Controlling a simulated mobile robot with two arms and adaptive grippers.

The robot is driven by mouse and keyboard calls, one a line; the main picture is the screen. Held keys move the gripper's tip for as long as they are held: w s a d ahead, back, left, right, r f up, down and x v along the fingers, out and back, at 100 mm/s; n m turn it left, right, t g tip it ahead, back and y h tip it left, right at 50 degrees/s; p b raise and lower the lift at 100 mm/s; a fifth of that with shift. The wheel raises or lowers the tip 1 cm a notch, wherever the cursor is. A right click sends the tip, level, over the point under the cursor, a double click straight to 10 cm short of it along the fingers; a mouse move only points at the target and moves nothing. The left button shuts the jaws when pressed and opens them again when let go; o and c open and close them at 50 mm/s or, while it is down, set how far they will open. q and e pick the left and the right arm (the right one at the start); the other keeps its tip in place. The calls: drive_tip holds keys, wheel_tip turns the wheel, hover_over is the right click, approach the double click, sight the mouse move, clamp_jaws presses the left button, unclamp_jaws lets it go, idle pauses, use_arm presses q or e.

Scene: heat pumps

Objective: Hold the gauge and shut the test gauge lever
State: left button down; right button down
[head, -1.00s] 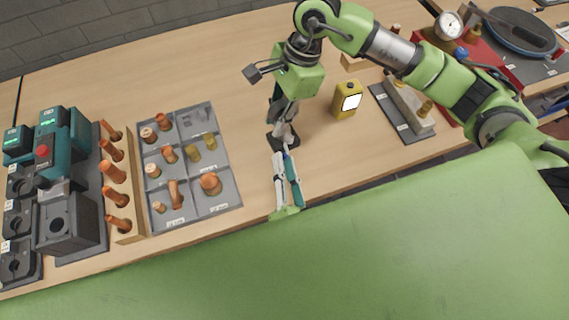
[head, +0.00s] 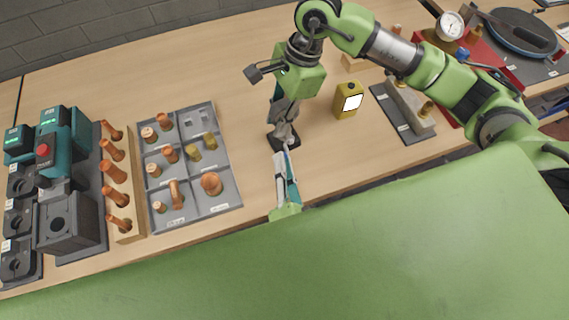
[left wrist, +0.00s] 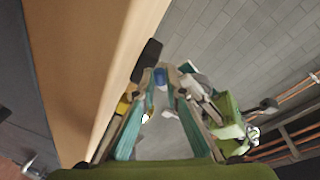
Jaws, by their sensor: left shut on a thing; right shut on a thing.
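My left gripper (head: 284,154) reaches up from the near table edge, its two teal-sided fingers closed together. In the left wrist view its fingertips (left wrist: 163,75) meet around a small blue piece (left wrist: 160,77), which looks like the test gauge lever. My right gripper (head: 284,134) points down just beyond the left fingertips, near the table's front edge. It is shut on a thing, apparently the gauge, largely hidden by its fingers. A small dark plate shows around its tips. The lever's exact angle cannot be told.
A yellow meter (head: 348,101) stands right of my right gripper. A grey sorting tray (head: 221,177) with copper fittings lies to the left. A white dial gauge (head: 449,25) sits on a red stand at the back right. The tabletop behind is largely clear.

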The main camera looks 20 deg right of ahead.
use_arm(q)
drive_tip(key=r+m+g, duration=0.1)
drive_tip(key=m, duration=0.1)
drive_tip(key=shift+a+r+m, duration=0.15)
drive_tip(key=shift+m, duration=0.25)
drive_tip(key=shift+r+m+g+y, duration=0.15)
drive_tip(key=shift+r+m+y, duration=0.15)
drive_tip(key=shift+m, duration=0.35)
drive_tip(key=shift+r+m+g+y, duration=0.15)
drive_tip(key=shift+r+m+y, duration=0.1)
drive_tip(key=shift+m, duration=0.4)
drive_tip(key=c, duration=2.3)
unclamp_jaws()
drive_tip(key=shift+c, duration=0.2)
drive_tip(key=shift+s, duration=0.1)
drive_tip(key=v, duration=0.7)
drive_tip(key=shift+s+r, duration=0.1)
drive_tip(key=shift+s, duration=0.15)
